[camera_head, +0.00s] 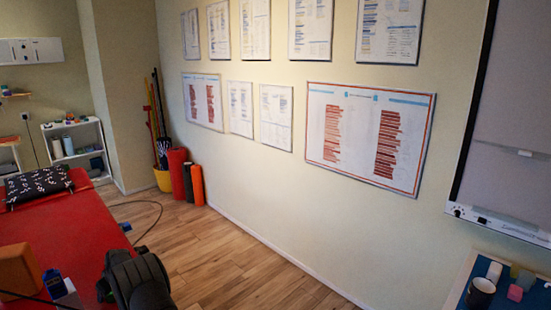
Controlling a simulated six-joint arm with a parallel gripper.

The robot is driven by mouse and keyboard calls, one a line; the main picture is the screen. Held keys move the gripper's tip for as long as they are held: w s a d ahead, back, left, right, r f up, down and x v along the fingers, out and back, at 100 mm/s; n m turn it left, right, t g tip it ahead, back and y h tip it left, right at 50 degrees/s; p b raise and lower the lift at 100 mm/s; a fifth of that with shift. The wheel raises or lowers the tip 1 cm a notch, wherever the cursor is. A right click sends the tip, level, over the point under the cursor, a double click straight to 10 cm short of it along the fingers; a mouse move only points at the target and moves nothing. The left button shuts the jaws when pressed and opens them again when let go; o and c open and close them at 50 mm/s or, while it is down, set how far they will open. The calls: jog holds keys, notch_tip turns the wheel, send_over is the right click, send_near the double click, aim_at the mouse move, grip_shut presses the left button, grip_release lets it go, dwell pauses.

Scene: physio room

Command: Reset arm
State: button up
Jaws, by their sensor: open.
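A black part of my own arm (140,281) rises at the bottom edge, left of centre, in front of the red padded table. No gripper fingers can be made out on it, and the rest of the arm is outside the frame. My gripper is not visible, and nothing held can be seen.
The red table (68,232) bears an orange block (18,271), small blue items (54,283) and a patterned dark cushion (38,185). A blue-topped table (532,299) at lower right holds a dark cup (480,293) and small blocks. Wooden floor (222,262) lies open between them.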

jog(key=v, duration=1.1)
jog(key=x, duration=1.2)
jog(key=shift+f, duration=0.35)
notch_tip(320, 180, up, 5)
jog(key=shift+f, duration=0.2)
jog(key=w+d+r, duration=0.3)
jog(key=d+r, duration=0.4)
jog(key=d, duration=0.5)
jog(key=w+d+m+t, duration=0.1)
jog(key=w+d, duration=0.3)
jog(key=d, duration=1.1)
jog(key=w+d+r+m+h, duration=0.1)
jog(key=w+d+m, duration=0.2)
jog(key=d, duration=1.2)
jog(key=w+d+m+t+h, duration=0.1)
jog(key=w+d, duration=0.6)
jog(key=d, duration=0.8)
jog(key=shift+r+m+t, duration=0.3)
jog(key=shift+r+m, duration=0.1)
jog(key=shift+m, duration=0.3)
jog(key=shift+a, duration=0.15)
